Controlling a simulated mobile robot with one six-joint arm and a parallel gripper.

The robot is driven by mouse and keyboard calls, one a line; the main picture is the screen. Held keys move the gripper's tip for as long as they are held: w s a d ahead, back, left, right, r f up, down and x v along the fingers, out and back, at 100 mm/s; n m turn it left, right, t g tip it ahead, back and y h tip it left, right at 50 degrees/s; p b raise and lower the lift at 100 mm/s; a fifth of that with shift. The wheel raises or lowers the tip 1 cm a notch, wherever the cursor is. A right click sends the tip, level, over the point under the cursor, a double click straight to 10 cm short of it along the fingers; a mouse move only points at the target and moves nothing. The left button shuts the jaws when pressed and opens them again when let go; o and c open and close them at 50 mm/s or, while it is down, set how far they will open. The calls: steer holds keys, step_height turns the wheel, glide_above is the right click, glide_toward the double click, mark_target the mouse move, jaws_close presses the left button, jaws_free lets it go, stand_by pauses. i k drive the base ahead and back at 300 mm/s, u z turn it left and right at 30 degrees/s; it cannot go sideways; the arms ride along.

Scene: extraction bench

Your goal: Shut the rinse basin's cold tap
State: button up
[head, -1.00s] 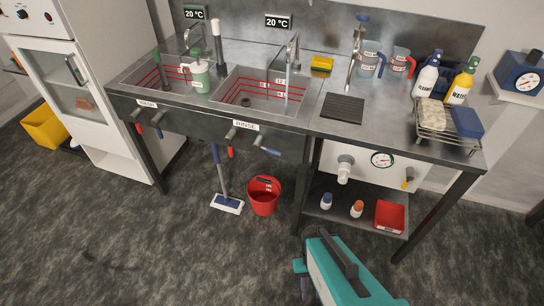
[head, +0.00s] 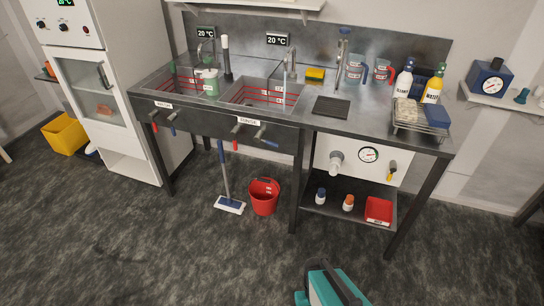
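The rinse basin (head: 232,92) is the right-hand sink in the steel bench, with a label reading RINSE (head: 248,120) on its front. Below the label, the blue-handled cold tap (head: 266,141) sticks out sideways to the right. The red-handled tap (head: 235,145) beside it hangs down. A thin pale stream seems to fall from the rinse spout (head: 290,58), but it is too small to be certain. My gripper is not in view.
The wash basin (head: 160,86) is on the left, with its red and blue taps (head: 172,130) hanging down. A mop (head: 229,205) and red bucket (head: 264,196) stand on the floor below the sinks. The floor in front is mostly clear.

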mark_target(257, 138)
steer(key=k, duration=0.5)
steer(key=u, duration=0.35)
steer(key=i, duration=0.9)
steer(key=u, duration=0.95)
steer(key=i, duration=0.6)
steer(key=u, duration=0.35)
